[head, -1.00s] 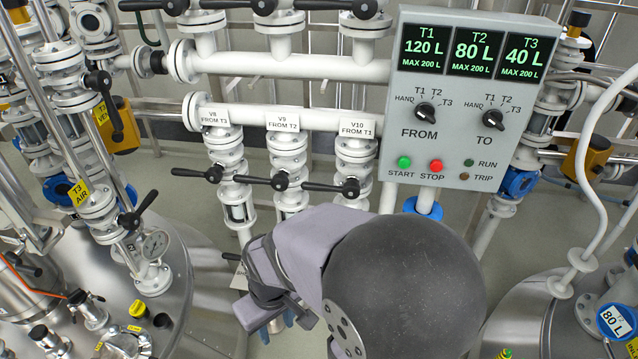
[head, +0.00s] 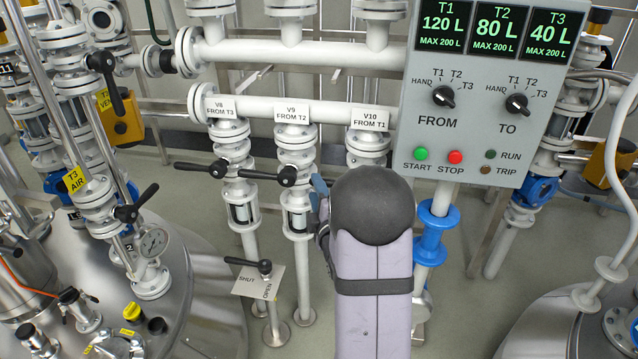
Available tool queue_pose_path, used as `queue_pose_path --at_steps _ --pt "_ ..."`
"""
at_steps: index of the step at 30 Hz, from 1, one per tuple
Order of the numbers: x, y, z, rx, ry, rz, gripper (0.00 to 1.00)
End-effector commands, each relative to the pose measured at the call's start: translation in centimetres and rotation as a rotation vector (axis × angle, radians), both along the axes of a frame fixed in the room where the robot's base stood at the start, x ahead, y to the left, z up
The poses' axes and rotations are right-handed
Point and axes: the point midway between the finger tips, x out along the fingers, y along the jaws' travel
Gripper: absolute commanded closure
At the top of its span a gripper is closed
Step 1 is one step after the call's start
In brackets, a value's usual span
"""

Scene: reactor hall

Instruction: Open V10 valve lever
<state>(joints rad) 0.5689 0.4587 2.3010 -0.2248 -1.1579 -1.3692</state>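The V10 label (head: 369,119) hangs on the right-hand of three white valve columns. Only the upper flanges of the V10 valve (head: 367,148) show. My arm covers the V10 lever and the lower valve body, so the lever's position is hidden. My gripper (head: 319,188) shows only as a bluish finger and dark parts at the arm's left edge, between the V9 and V10 columns. I cannot see whether it is open, or whether it touches the lever.
The V9 lever (head: 288,176) and V8 lever (head: 218,169) point left, close by. A SHUT/OPEN plate (head: 258,285) with a black lever stands below. The control panel (head: 480,95) is at the upper right. Steel tanks (head: 200,300) stand at both sides.

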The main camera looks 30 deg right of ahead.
Motion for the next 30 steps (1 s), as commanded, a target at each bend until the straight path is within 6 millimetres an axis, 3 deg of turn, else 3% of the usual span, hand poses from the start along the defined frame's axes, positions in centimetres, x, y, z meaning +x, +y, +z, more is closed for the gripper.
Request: queue_pose_path --at_steps 1,9,19,30 --pt "0.0 -0.6 -1.4 -0.048 -0.025 -0.005 0.64" --pt "-0.4 -1.9 -1.1 -0.228 -0.118 -0.030 0.64" --pt "-0.4 -2.2 -0.6 -0.264 -0.135 -0.037 0.64" --pt "2.8 -3.4 0.0 -0.263 -0.135 -0.036 0.64"
